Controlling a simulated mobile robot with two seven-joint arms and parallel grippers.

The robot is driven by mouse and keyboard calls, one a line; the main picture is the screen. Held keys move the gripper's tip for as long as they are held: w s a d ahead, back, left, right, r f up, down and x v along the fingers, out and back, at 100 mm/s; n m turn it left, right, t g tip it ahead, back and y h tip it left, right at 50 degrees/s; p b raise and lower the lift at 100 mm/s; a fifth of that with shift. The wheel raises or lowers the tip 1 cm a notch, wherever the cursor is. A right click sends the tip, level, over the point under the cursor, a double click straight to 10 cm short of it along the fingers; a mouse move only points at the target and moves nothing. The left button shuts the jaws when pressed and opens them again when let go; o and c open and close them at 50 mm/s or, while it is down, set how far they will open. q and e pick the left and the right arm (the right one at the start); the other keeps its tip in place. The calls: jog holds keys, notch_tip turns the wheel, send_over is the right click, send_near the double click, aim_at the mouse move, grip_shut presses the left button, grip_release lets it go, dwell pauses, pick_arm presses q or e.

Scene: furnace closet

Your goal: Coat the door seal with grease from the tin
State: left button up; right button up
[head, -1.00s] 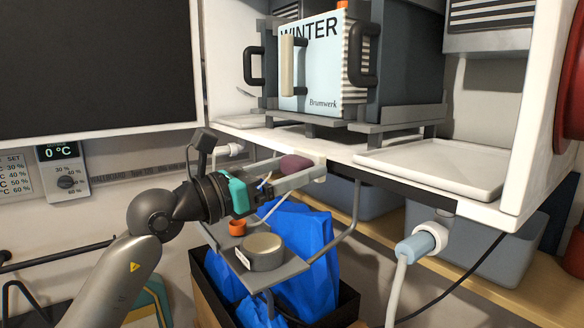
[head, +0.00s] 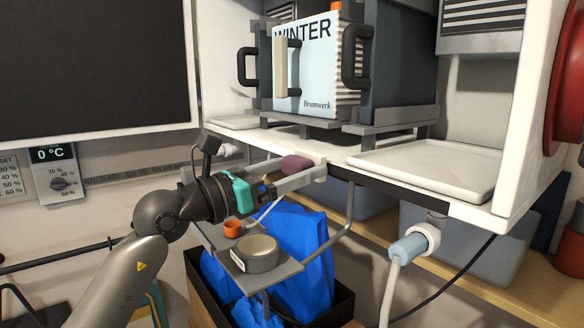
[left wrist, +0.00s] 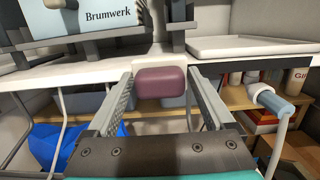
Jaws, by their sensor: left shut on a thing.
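My left gripper (head: 300,177) is shut on a maroon, rounded pad (head: 297,164), just in front of the white shelf edge. In the left wrist view the pad (left wrist: 161,82) sits between the two finger ends. A round grey tin (head: 262,262) with a pale beige top and a white label stands on a small grey tray (head: 225,240), below the gripper and apart from it. I cannot make out which strip is the door seal; a light-blue panel marked WINTER (head: 318,65) with a cream handle stands on the white shelf above. My right gripper is not in view.
A small orange cup (head: 232,229) stands on the tray beside the tin. Blue bags (head: 302,235) in a dark box fill the space below. A white tray (head: 425,168) lies empty on the shelf. A blue-collared pipe (head: 410,247) hangs under the shelf at right.

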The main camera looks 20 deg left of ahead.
pick_arm(q)
jog(key=shift+w+d, duration=0.25)
jog(key=shift+s+d+r+p, duration=0.15)
jog(key=shift+s+d+p, duration=0.55)
jog(key=shift+d+p, duration=0.15)
jog(key=shift+s+d+p, duration=0.45)
jog(key=shift+s+d, duration=0.1)
jog(key=shift+d, duration=0.05)
